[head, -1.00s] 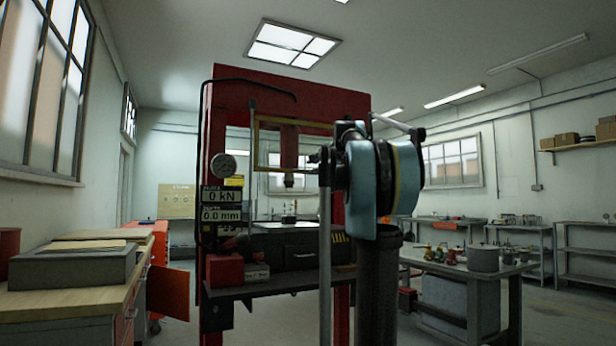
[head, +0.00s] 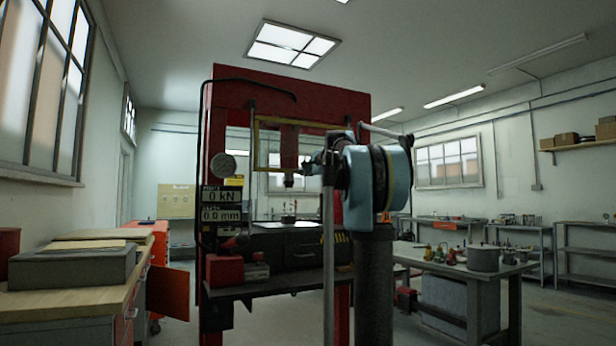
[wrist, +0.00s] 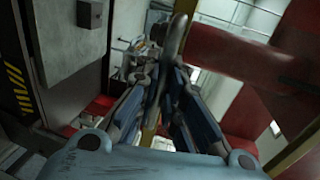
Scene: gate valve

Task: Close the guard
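The guard (head: 257,145) is a yellow-framed clear panel on the front of the red press, around the ram; its right part is hidden behind my arm. My gripper (head: 314,166) is at the right part of the guard, small and dark in the head view. In the wrist view, the two blue-grey fingers of my gripper (wrist: 158,80) converge on a rounded grey bar (wrist: 177,35), which looks like the guard's handle. The bar runs between the fingertips, and they appear shut on it. A yellow strip of the guard (wrist: 150,137) shows behind the fingers.
The red press (head: 290,85) stands ahead, with a gauge and readouts on its left post. A wooden workbench (head: 95,292) is at the left, and a grey table (head: 490,266) with a pot is at the right.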

